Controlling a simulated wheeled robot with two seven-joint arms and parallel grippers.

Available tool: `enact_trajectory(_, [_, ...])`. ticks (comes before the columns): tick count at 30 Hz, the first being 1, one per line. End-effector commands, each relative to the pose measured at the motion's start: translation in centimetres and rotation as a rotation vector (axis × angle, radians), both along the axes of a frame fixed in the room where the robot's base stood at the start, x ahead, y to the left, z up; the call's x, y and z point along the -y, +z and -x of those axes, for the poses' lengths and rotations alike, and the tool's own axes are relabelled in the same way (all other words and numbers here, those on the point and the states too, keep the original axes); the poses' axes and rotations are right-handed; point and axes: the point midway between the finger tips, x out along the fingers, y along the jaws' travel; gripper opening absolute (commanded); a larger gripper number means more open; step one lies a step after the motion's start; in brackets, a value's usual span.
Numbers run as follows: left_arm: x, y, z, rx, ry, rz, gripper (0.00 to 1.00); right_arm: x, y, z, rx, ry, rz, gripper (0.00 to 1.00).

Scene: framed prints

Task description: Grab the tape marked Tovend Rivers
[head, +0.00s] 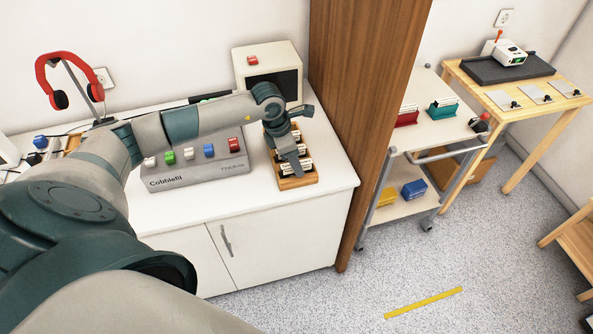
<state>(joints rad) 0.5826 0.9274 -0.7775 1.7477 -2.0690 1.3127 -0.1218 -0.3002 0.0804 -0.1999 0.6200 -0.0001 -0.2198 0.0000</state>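A small wooden rack (299,183) stands near the right end of the white counter. It holds several tapes (304,164) with pale labels. The lettering is too small to read, so I cannot tell which one is marked Tovend Rivers. My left gripper (294,164) reaches in from the left and points down over the rack, covering part of the tapes. I cannot tell whether its fingers are open or shut, or whether they touch a tape. My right gripper is not in view.
A grey Cobblefil box (195,173) with coloured knobs stands left of the rack. A cream box (268,66) with a dark front stands behind. A tall brown wooden panel (358,110) closes off the counter's right side. A white cart (436,128) stands beyond it.

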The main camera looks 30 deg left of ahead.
Motion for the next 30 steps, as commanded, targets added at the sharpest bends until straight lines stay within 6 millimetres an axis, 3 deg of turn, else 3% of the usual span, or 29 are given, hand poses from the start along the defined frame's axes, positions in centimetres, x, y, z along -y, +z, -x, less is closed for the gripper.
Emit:
enact_trajectory(15, [-0.01, -0.15, 0.00, 0.000, 0.000, 0.000, 0.39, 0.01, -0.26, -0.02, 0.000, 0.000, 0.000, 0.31])
enact_trajectory(16, [-0.01, -0.15, 0.00, 0.000, 0.000, 0.000, 0.37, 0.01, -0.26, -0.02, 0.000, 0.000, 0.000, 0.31])
enact_trajectory(21, [-0.01, -0.15, 0.00, 0.000, 0.000, 0.000, 0.00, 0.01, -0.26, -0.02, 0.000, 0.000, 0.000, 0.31])
enact_trajectory(30, [0.00, -0.10, -0.01, 0.000, 0.000, 0.000, 0.00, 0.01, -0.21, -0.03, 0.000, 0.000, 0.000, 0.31])
